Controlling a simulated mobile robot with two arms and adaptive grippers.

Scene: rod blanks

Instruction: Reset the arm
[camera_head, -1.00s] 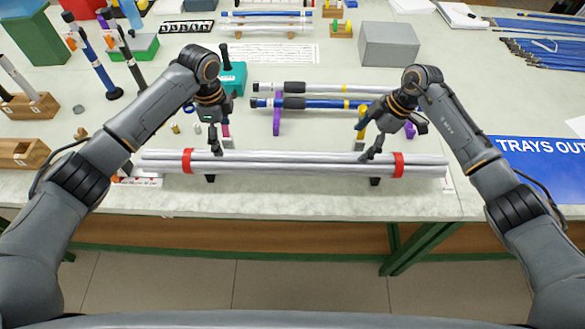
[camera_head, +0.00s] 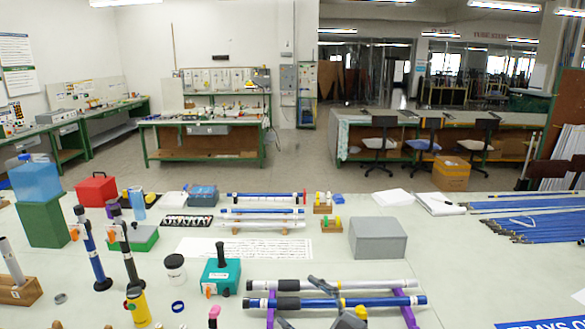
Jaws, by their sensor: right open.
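My right gripper (camera_head: 322,290) shows only in part at the bottom edge of the head view, its dark fingers apart and nothing seen between them. It overlaps the blue rod (camera_head: 390,301) with a black grip in the picture; I cannot tell whether it touches. A silver rod (camera_head: 370,284) with a black grip lies just behind the blue one, both on purple supports (camera_head: 405,306). My left gripper is out of view. The bundle of grey rods is out of view too.
A teal box (camera_head: 221,277) and dark blue upright tools (camera_head: 92,255) stand at the left. A grey box (camera_head: 378,238) stands behind the rods. Blue rods (camera_head: 540,222) lie at the right. A white sheet (camera_head: 243,248) lies mid-table. Workbenches (camera_head: 205,128) stand beyond.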

